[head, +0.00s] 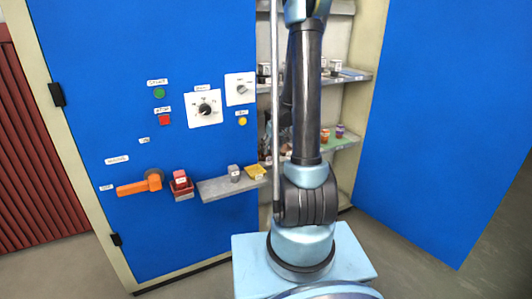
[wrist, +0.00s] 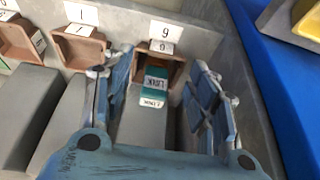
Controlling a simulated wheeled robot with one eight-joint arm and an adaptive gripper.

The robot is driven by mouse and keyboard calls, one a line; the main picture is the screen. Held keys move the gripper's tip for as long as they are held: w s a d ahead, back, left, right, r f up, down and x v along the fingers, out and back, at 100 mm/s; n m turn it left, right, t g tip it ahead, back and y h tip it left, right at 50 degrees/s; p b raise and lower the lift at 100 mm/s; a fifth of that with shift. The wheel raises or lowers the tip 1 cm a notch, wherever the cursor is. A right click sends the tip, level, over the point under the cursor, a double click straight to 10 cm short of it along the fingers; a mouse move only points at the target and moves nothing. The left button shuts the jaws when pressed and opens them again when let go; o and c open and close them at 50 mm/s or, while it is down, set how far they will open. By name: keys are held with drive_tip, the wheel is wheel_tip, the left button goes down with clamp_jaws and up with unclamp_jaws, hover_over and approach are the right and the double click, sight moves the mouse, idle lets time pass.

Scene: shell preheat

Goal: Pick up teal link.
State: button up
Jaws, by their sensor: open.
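The teal link (wrist: 152,99) shows in the wrist view, a small teal piece with white labels reading "LINK". My gripper (wrist: 160,88) is open, with one blue finger on each side of the link, and nothing is held. I cannot tell whether either finger touches the link. In the head view my arm stands in front of the cabinet shelves and hides part of them; the link cannot be made out there.
Another brown holder (wrist: 80,48), labelled "1", lies left of the link, with grey divider blocks (wrist: 28,110) below. A grey wall and a blue panel (wrist: 270,80) are close on the right. The head view shows an orange handle (head: 139,186) and a small grey ledge (head: 215,188).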

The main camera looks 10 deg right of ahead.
drive_tip(key=w, duration=0.2)
drive_tip(key=w+a, duration=0.1)
drive_tip(key=w, duration=0.1)
drive_tip(key=w+a+f, duration=0.1)
drive_tip(key=w, duration=0.1)
drive_tip(key=shift+w, duration=0.1)
drive_tip(key=shift+x, duration=0.95)
clamp_jaws()
